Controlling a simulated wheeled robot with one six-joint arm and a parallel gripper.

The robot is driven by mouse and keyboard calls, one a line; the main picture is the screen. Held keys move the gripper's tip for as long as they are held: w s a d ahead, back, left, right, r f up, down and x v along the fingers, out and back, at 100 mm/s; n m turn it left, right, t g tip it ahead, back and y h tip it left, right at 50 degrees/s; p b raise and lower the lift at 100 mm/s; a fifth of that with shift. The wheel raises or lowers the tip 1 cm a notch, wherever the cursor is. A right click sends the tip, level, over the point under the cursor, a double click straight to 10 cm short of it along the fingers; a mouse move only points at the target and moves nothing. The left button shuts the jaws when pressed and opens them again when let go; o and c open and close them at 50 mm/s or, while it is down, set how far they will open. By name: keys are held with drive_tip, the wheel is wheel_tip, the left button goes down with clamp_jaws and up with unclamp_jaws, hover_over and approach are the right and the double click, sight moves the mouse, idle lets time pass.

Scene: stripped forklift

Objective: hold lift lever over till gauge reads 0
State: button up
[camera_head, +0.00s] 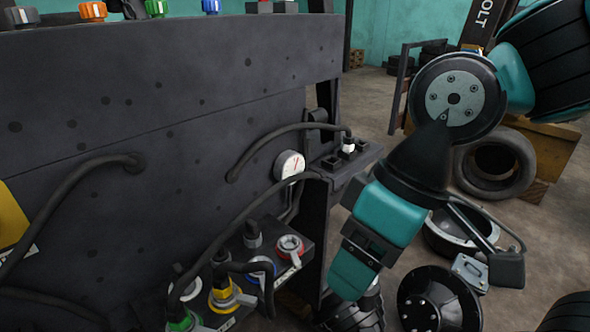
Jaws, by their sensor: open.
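The round white gauge (290,165) is mounted on the dark forklift panel. Its thin red needle points up and slightly right; the scale is too small to read. Several coloured knobs stand along the panel's top edge, among them an orange knob (93,11) and a blue knob (211,6). I cannot tell which control is the lift lever. My gripper (350,284) hangs fingers-down to the right of the gauge and below it, apart from the knobs. It is open, and I see nothing held in it. The space between its fingers is mostly hidden.
Red, blue, yellow and green hose couplings sit on a lower block (312,243) left of my gripper. A black hose (280,131) runs to a socket box (357,160). Tyres (497,163) and wheel rims (438,300) lie on the floor at right.

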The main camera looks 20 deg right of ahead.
drive_tip(key=shift+r, duration=0.2)
drive_tip(key=c, duration=0.6)
wheel_tip(320, 180, up, 3)
drive_tip(key=p, duration=0.3)
drive_tip(key=shift+f, duration=0.2)
clamp_jaws()
wheel_tip(320, 180, up, 18)
drive_tip(key=p, duration=1.8)
drive_tip(key=shift+r, duration=0.15)
